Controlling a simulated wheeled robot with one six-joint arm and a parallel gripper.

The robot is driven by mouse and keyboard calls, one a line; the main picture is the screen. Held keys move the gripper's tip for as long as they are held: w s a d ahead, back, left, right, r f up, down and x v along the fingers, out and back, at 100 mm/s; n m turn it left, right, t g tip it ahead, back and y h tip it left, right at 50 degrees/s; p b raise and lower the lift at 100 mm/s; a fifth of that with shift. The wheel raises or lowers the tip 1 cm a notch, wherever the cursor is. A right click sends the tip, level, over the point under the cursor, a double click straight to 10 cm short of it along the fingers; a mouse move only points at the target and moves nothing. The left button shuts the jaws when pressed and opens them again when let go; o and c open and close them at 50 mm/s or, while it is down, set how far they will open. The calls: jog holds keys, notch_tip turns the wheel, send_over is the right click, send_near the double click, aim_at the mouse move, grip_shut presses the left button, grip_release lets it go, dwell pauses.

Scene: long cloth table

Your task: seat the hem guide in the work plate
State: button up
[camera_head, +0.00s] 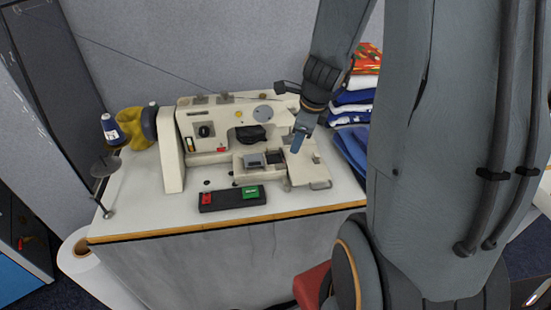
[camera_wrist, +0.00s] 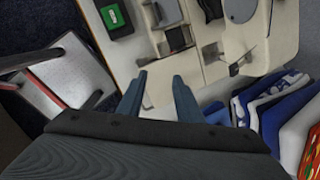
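The sewing machine's pale work plate (camera_head: 303,176) lies at its right front; it also shows in the wrist view (camera_wrist: 160,92). A small grey block (camera_head: 253,161), perhaps the hem guide, sits on the machine bed, left of a dark square recess (camera_head: 275,157). In the wrist view the grey block (camera_wrist: 166,12) is at the top edge and the recess (camera_wrist: 180,38) is below it. My gripper (camera_head: 296,146) hangs over the right part of the machine. In the wrist view its two fingers (camera_wrist: 160,82) are apart with nothing between them.
A black button box (camera_head: 232,197) with red and green buttons lies at the table's front. Folded cloths (camera_head: 352,102) are stacked at the right. A thread spool (camera_head: 111,130) and a mustard cloth (camera_head: 132,122) are at the left. The front right of the table is clear.

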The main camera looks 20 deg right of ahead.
jog(key=s+a+r+n+g, duration=0.1)
jog(key=s+a+n, duration=0.4)
jog(key=n, duration=0.8)
jog(key=s+a+r+n, duration=0.2)
jog(key=s+a+n, duration=0.2)
jog(key=a+n, duration=0.5)
jog(key=n, duration=0.4)
jog(key=shift+s+r+g, duration=0.4)
notch_tip(320, 180, down, 7)
jog(key=b, duration=0.6)
jog(key=shift+g, duration=0.4)
jog(key=shift+r, duration=0.1)
